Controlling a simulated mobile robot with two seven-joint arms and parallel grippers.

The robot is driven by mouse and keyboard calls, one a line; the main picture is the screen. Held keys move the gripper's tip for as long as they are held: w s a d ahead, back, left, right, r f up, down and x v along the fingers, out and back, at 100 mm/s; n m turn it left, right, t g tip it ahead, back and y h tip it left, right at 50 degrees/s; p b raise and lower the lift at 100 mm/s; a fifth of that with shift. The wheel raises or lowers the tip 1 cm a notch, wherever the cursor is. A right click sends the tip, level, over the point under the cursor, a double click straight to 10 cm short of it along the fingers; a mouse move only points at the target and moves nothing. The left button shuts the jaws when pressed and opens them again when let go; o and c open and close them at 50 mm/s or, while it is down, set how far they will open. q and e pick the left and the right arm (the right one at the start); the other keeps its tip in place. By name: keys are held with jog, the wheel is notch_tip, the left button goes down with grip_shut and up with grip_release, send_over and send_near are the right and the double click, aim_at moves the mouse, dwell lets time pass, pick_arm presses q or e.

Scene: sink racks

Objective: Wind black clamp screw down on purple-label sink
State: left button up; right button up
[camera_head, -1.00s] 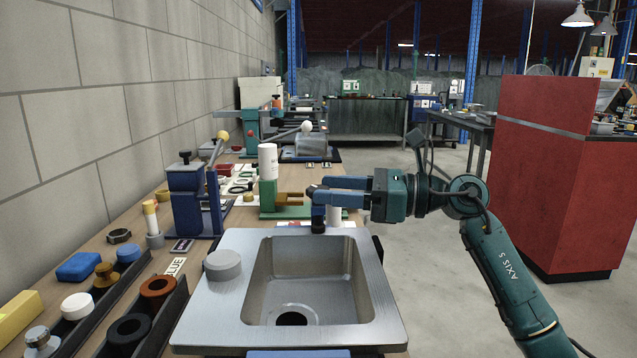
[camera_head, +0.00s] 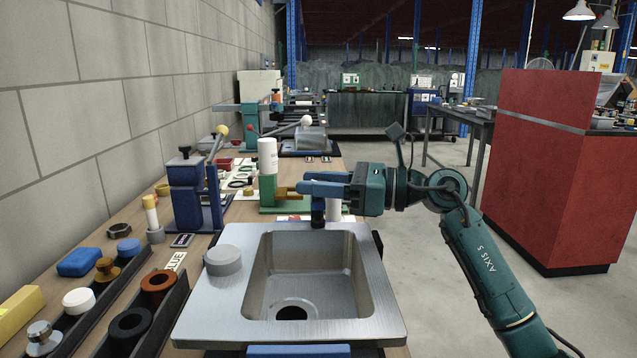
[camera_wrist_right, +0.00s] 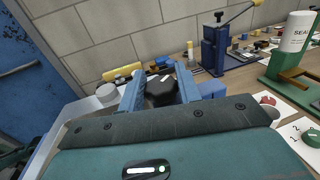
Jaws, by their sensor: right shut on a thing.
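The steel sink (camera_head: 210,310) with a rectangular basin fills the lower middle of the head view. The black clamp screw (camera_wrist_right: 160,92), a dark knob with a white mark, sits between my right gripper's blue fingers in the right wrist view. My right gripper (camera_head: 318,188) is shut on it at the sink's back edge. In the head view the fingers mostly hide the knob, and a dark part shows below them. I cannot make out a purple label on the sink. My left gripper is not in view.
A round grey piece (camera_head: 222,260) stands on the sink's left rim. Behind the gripper is a green stand (camera_head: 268,192) with a white bottle (camera_head: 267,155). A blue lever press (camera_head: 188,195) stands left. Trays of caps and rings line the bench's left side. Open floor lies to the right.

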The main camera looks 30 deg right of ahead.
jog(key=shift+c, duration=0.8)
jog(key=shift+m+t+h+p, duration=0.3)
jog(key=shift+m+t+h, duration=0.1)
jog(key=m+t+h+p, duration=0.2)
jog(key=shift+r+h+p, duration=0.15)
jog(key=shift+h+p, duration=0.15)
jog(key=shift+p, duration=0.1)
jog(key=shift+t+p, duration=0.3)
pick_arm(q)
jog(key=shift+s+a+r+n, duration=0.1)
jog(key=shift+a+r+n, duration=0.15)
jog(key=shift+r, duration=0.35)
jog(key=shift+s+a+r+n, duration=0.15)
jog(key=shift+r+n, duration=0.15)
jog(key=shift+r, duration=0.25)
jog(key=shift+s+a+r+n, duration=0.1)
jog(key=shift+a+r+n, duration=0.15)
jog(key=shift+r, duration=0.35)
pick_arm(e)
jog(key=shift+m+h, duration=0.4)
jog(key=o, duration=0.9)
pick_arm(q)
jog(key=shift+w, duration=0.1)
pick_arm(e)
jog(key=shift+o, duration=0.2)
jog(key=shift+s, duration=0.1)
